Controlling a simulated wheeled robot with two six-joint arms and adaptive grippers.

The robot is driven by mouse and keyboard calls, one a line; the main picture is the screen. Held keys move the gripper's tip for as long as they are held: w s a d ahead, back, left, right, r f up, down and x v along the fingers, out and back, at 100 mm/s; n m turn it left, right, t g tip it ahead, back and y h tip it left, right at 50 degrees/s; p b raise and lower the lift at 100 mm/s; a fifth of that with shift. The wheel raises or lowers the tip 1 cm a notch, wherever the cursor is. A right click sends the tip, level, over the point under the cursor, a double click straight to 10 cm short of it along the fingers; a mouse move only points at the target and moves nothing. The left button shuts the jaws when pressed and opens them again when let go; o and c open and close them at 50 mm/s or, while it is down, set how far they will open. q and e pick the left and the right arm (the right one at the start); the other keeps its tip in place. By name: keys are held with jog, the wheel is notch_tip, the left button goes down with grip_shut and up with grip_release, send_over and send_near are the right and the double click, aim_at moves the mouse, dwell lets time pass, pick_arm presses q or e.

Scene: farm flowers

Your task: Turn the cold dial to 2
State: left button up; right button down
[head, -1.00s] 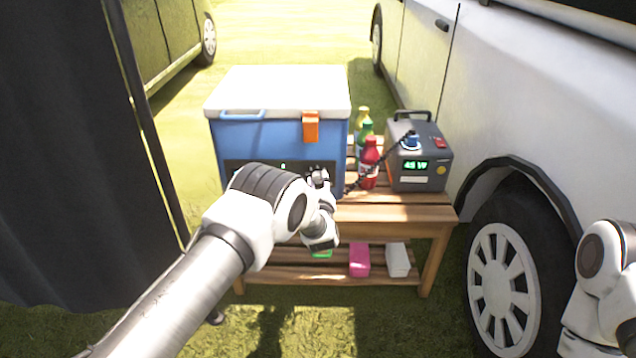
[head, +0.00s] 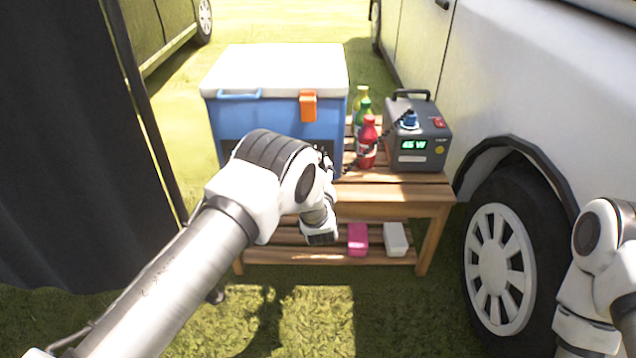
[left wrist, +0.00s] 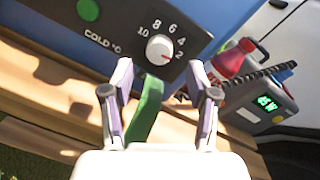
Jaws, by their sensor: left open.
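The cold dial (left wrist: 160,48) is a white knob on the dark panel (left wrist: 115,20) of the blue cooler (head: 285,122). Numbers 10, 8, 6, 4 and 2 curve around it, with "COLD °C" at left. A small red mark shows at its lower right edge, on the side of the 2; its exact setting is hard to read. My left gripper (left wrist: 160,70) is open, its fingertips apart below and either side of the dial, with nothing held. In the head view my left arm hides the dial. My right gripper is out of view; only that arm shows.
The cooler stands on a wooden bench (head: 395,190). Right of it are several bottles, including a red bottle (head: 367,143), and a grey power box (head: 418,135) with a cable. A green strip (left wrist: 147,110) shows between my fingers. A white van (head: 540,100) stands close at right.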

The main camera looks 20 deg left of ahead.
pick_arm(q)
jog(key=v, duration=0.7)
jog(key=shift+s, duration=0.4)
jog(key=shift+d, duration=0.1)
